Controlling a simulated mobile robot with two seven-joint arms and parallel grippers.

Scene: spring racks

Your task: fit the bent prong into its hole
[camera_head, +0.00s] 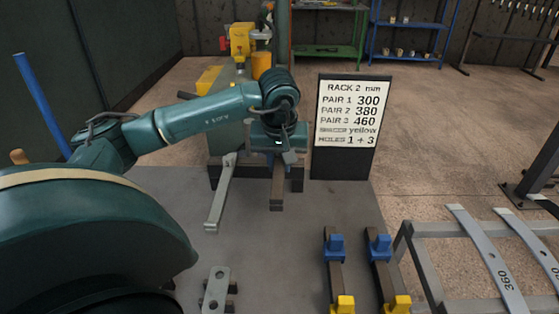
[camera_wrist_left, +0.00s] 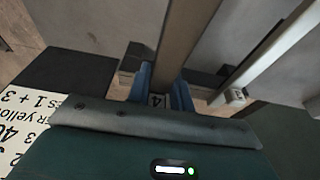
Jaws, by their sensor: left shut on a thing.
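My left gripper (camera_head: 279,146) reaches over the dark bench beside the sign. In the left wrist view, its blue jaws (camera_wrist_left: 162,92) are shut on a grey-brown bar (camera_wrist_left: 186,38) with a label that reads 4 between them. The bar (camera_head: 277,187) shows below the gripper in the head view. A lighter grey bar (camera_head: 221,195) with a bent end lies to its left, apart from it; it also shows in the left wrist view (camera_wrist_left: 268,50). A grey plate with round holes (camera_head: 218,286) lies at the bottom. I cannot tell which part is the bent prong. My right gripper is not in view.
A sign (camera_head: 352,115) gives pair sizes, a yellow spacer and holes 1 + 3. Two dark rails with blue blocks (camera_head: 336,244) and yellow blocks (camera_head: 342,304) stand at the lower right. A rack (camera_head: 428,268) beyond holds numbered strips (camera_head: 488,250).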

